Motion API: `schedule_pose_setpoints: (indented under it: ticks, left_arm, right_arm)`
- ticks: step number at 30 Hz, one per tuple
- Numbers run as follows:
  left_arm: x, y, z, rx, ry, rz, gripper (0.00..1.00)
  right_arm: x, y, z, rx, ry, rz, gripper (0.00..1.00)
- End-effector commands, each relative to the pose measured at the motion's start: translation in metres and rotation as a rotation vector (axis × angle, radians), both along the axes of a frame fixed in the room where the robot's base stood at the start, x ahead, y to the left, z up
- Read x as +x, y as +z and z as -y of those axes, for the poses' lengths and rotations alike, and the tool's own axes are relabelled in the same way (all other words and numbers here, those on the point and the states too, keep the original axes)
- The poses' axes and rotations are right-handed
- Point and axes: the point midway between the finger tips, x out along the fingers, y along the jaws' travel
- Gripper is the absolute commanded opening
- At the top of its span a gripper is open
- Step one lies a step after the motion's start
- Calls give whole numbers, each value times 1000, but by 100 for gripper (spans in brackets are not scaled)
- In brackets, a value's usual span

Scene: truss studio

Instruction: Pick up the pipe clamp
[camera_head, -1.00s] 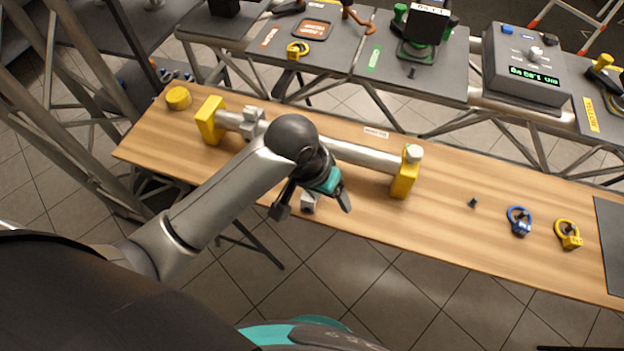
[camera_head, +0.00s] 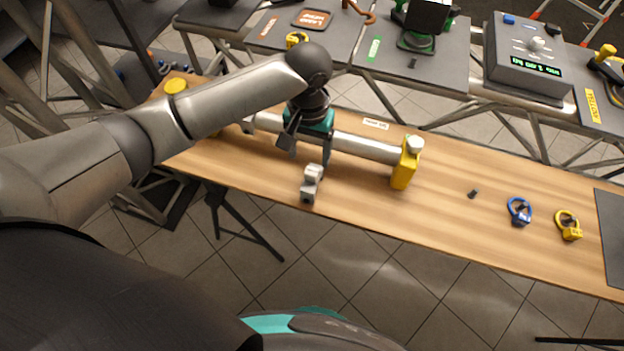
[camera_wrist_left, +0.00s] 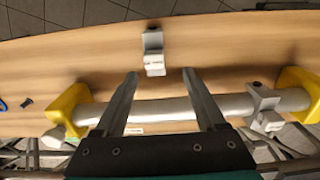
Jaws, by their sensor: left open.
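A small grey pipe clamp (camera_head: 311,184) stands on the wooden bench near its front edge; it also shows in the left wrist view (camera_wrist_left: 154,54). My left gripper (camera_head: 309,156) is open and empty, pointing down above the bench. Its fingertips (camera_wrist_left: 160,73) are over or just in front of the pipe, a little short of the loose clamp. A second grey clamp (camera_wrist_left: 263,106) sits around the metal pipe (camera_wrist_left: 160,112); in the head view my arm hides most of it. My right gripper is not in view.
The pipe rests between yellow stands (camera_head: 405,166) on the wooden bench (camera_head: 440,215). A small dark part (camera_head: 473,194), a blue clamp ring (camera_head: 519,212) and a yellow one (camera_head: 568,226) lie to the right. A grey control box (camera_head: 527,60) stands behind. The bench around the loose clamp is clear.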

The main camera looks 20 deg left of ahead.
Motion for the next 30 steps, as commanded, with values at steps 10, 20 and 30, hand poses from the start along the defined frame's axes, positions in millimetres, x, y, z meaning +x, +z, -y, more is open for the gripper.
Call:
schedule_pose_setpoints:
  ticks: [10, 20, 30]
  left_arm:
    - [0, -46, 1, -1, -1, 1, 72]
    - [-7, -88, 8, 1, -2, 1, 72]
    - [-7, -97, 8, 0, -3, 3, 72]
  right_arm:
    - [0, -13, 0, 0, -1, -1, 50]
    - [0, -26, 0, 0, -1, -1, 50]
    - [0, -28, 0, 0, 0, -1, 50]
